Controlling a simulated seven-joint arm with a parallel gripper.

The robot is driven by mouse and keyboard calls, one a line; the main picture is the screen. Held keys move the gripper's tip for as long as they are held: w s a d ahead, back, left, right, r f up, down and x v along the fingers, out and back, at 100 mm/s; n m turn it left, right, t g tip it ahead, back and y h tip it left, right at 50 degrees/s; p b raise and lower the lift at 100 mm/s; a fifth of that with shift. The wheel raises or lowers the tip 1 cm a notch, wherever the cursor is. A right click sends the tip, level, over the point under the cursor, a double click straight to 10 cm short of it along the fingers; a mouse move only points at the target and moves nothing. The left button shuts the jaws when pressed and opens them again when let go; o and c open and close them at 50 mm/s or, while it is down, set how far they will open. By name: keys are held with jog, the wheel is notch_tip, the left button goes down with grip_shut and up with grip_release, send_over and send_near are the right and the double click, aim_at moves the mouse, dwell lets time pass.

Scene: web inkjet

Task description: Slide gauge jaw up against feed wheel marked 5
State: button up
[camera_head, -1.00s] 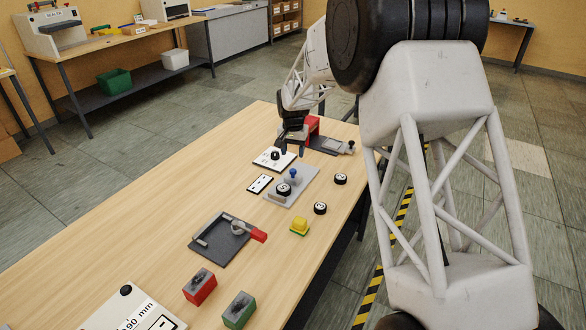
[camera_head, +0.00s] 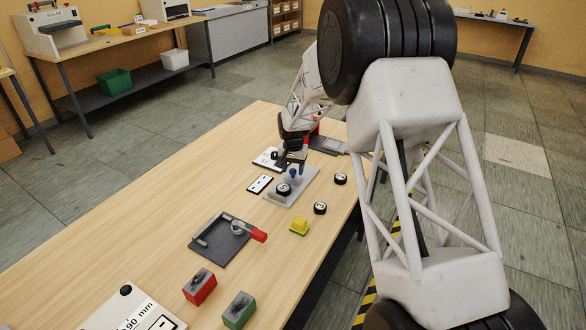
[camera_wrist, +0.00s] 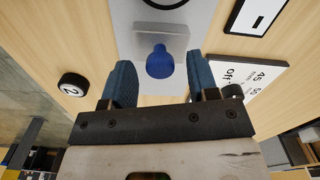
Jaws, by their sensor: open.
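The gauge is a grey plate (camera_head: 305,187) with a feed wheel (camera_head: 283,189) lying on it; the wheel's mark is too small to read. The gauge jaw is a grey block, clear in the wrist view (camera_wrist: 150,35), with an upright blue knob (camera_wrist: 160,62). The knob also shows in the head view (camera_head: 293,174). The jaw stands apart from the wheel in the head view. My gripper (camera_wrist: 162,75) is open, its fingers on either side of the knob in the wrist view; contact cannot be seen. My gripper (camera_head: 297,166) hangs over the jaw's end of the plate.
Loose wheels lie right of the plate: one farther back (camera_head: 340,179), one nearer (camera_head: 320,208). White cards (camera_head: 260,184) lie left. A yellow block (camera_head: 299,227), a dark fixture with a red handle (camera_head: 225,238), and red (camera_head: 200,288) and green (camera_head: 239,310) blocks stand nearer.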

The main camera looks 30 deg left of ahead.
jog(key=shift+c, duration=0.3)
jog(key=c, duration=0.8)
jog(key=shift+s, duration=1.55)
jog(key=o, duration=0.9)
jog(key=shift+c, duration=0.2)
notch_tip(320, 180, up, 8)
jog(key=shift+f, duration=0.15)
